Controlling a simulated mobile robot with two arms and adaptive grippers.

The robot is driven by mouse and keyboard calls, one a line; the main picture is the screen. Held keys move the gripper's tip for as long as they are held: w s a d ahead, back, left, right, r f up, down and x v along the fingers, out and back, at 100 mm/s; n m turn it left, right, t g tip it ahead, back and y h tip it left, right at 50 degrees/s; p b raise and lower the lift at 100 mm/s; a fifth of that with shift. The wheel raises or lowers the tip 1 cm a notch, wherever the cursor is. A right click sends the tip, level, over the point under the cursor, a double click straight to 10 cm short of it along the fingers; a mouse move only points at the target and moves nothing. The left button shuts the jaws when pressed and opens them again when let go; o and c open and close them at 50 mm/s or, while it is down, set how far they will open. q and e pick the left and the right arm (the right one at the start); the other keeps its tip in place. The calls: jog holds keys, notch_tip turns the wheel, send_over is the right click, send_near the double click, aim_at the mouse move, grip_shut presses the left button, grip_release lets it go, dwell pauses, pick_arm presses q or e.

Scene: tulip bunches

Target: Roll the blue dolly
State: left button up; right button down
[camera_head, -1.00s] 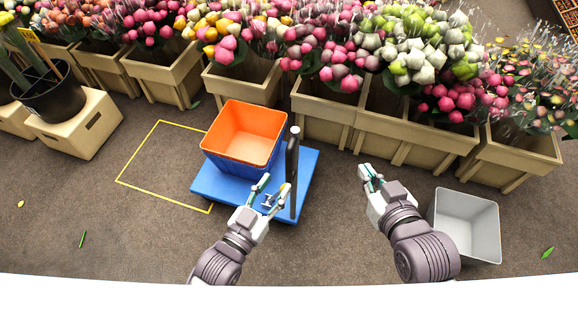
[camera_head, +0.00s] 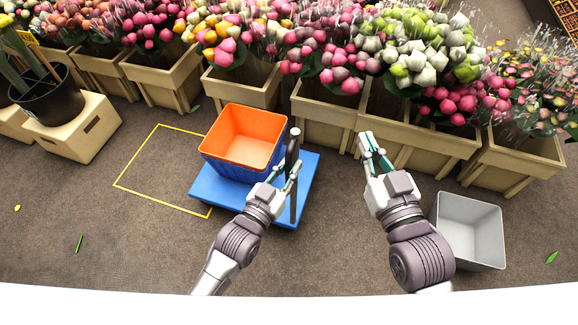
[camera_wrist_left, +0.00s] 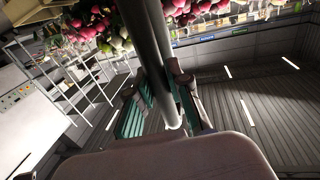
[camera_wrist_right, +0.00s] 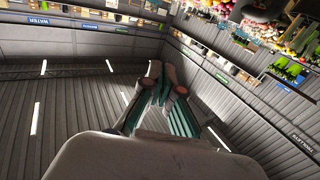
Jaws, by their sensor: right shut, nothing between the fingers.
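The blue dolly (camera_head: 215,191) is a flat blue platform on the floor, with an upright dark and grey handle (camera_head: 293,160) at its right side. An orange-lined blue crate (camera_head: 229,165) stands on it. My left gripper (camera_head: 284,172) is at the handle. In the left wrist view the grey handle bar (camera_wrist_left: 170,105) passes between the fingers of the left gripper (camera_wrist_left: 158,75), which are apart; contact is not clear. My right gripper (camera_head: 367,138) is shut and empty, off to the right of the dolly. It also shows in the right wrist view (camera_wrist_right: 163,70).
A yellow outline (camera_head: 137,158) marks bare floor left of the dolly, partly beside it. Wooden flower planters (camera_head: 322,117) line the back. A grey bin (camera_head: 468,230) stands at the right, near my right arm. A tan box (camera_head: 72,140) with a black pot is at the left.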

pick_arm(q)
grip_shut()
jog(key=shift+a, duration=0.1)
